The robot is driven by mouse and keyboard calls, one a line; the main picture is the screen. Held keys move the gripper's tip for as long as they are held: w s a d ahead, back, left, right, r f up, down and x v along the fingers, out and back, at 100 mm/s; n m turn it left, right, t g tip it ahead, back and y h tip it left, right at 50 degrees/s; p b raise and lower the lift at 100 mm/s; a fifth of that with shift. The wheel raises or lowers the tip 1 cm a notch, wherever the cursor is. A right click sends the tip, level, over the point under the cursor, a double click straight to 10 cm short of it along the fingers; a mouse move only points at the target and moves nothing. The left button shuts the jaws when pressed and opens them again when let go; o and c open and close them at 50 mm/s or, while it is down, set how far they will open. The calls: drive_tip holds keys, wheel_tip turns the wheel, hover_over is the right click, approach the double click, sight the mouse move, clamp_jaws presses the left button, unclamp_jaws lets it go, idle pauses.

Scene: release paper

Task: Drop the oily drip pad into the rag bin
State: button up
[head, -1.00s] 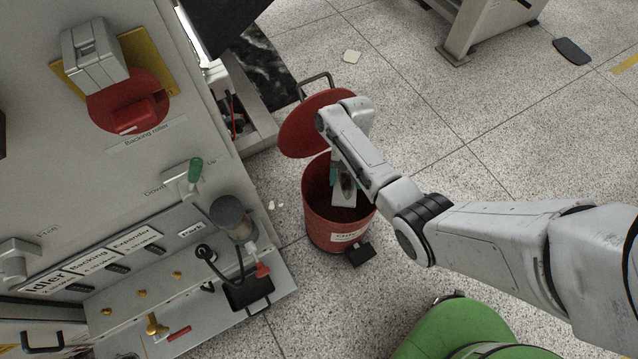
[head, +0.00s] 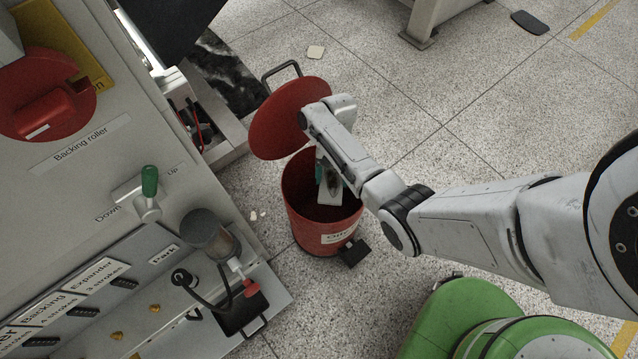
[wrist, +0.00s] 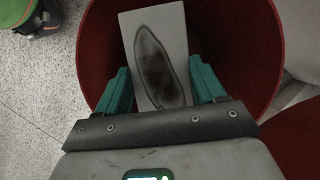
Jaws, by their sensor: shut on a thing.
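The oily drip pad (wrist: 161,58) is a pale rectangle with a dark oval stain. My gripper (wrist: 160,92) is shut on it, with a teal finger at each side of the pad. In the head view the pad (head: 330,190) hangs from my gripper (head: 320,170) within the mouth of the red rag bin (head: 310,228). The bin is round and carries a white label. Its red lid (head: 287,118) is tilted up behind the opening. In the wrist view the bin's wall (wrist: 262,45) surrounds the pad. The bin's floor is dark.
A machine panel with a green-knobbed lever (head: 149,182) and a grey cylinder (head: 208,234) stands left of the bin. A black pedal (head: 353,252) is at the bin's front. Open speckled floor lies to the right.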

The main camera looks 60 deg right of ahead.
drive_tip(key=o, duration=1.1)
drive_tip(key=p+v, duration=0.2)
drive_tip(key=v, duration=0.9)
drive_tip(key=shift+p, duration=0.4)
drive_tip(key=shift+s+f, duration=0.1)
